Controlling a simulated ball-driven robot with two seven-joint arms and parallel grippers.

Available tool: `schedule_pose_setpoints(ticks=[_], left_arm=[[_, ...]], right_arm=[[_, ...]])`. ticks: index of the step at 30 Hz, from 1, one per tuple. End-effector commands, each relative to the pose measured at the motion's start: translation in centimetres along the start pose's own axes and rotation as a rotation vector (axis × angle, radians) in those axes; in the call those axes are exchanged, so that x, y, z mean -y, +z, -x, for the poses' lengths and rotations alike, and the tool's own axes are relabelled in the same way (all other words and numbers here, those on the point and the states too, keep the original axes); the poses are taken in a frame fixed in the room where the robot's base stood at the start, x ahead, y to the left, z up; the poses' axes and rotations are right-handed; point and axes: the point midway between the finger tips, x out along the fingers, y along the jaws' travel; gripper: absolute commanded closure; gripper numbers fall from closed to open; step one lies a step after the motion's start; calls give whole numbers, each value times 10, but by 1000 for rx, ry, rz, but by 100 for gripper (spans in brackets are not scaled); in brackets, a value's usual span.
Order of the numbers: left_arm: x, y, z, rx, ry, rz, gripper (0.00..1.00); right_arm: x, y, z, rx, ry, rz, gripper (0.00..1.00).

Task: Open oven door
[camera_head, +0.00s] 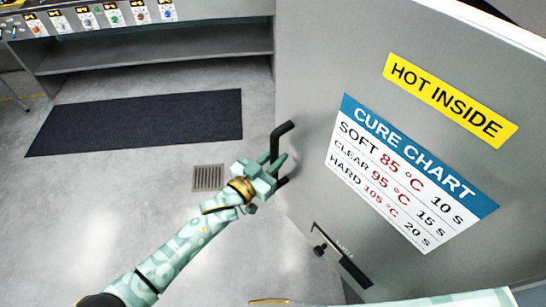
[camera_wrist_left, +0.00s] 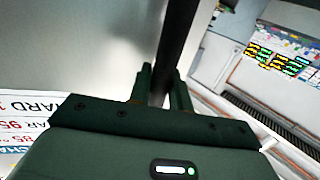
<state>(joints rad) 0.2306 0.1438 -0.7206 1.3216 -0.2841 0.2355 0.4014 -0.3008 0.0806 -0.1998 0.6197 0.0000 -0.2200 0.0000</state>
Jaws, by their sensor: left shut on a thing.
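The oven door (camera_head: 310,75) is a large grey panel on the right of the head view, with a yellow "HOT INSIDE" label (camera_head: 450,98) and a blue and white cure chart (camera_head: 410,180). A dark bar handle (camera_head: 283,130) stands out from its left edge. My left gripper (camera_head: 274,168) is shut on the handle. In the left wrist view the handle (camera_wrist_left: 177,45) runs up between the two fingers (camera_wrist_left: 160,88). I cannot tell from these frames how far the door stands open. My right gripper is not in view.
A dark floor mat (camera_head: 140,122) lies on the grey floor, with a small drain grate (camera_head: 208,178) near the handle. A bench (camera_head: 150,50) with a lower shelf stands at the back left. A black slider with a knob (camera_head: 342,256) sits low on the door.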

Motion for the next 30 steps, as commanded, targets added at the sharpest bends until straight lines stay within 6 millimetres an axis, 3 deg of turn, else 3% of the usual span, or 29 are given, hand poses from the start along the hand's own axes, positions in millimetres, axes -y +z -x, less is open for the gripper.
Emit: schedule_pose_setpoints(ticks=[5, 6, 8, 22, 26, 30], left_arm=[[0, 0, 0, -1, 1, 2, 100], [0, 0, 0, -1, 1, 2, 75], [0, 0, 0, -1, 0, 2, 61], [0, 0, 5, 1, 0, 2, 61], [0, 0, 25, 3, 0, 2, 61], [0, 0, 62, 3, 0, 2, 61]], right_arm=[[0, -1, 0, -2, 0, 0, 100], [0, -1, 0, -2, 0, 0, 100], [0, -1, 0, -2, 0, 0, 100], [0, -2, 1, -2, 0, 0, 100], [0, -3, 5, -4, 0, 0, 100], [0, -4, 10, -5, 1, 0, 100]])
